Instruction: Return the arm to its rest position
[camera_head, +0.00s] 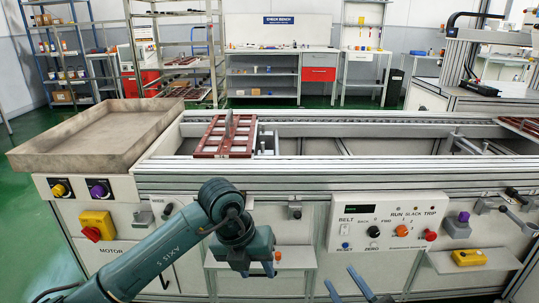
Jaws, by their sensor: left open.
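My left arm, teal, comes in from the lower left, bends at the top and points down at the wrist. My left gripper (257,269) hangs in front of the conveyor's front panel, its small jaws open, with nothing seen between them. Two blue fingers of my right gripper (339,276) rise from the bottom edge, apart and empty; the rest of that arm is out of view. Both grippers are on the near side of the conveyor (330,173), below its top edge.
A red-brown cell tray (209,148) with a grey upright piece lies on the conveyor. A wide shallow bin (75,152) stands at the left. The control panel (385,226) and small shelves stick out in front. A yellow box (469,257) sits on the right shelf.

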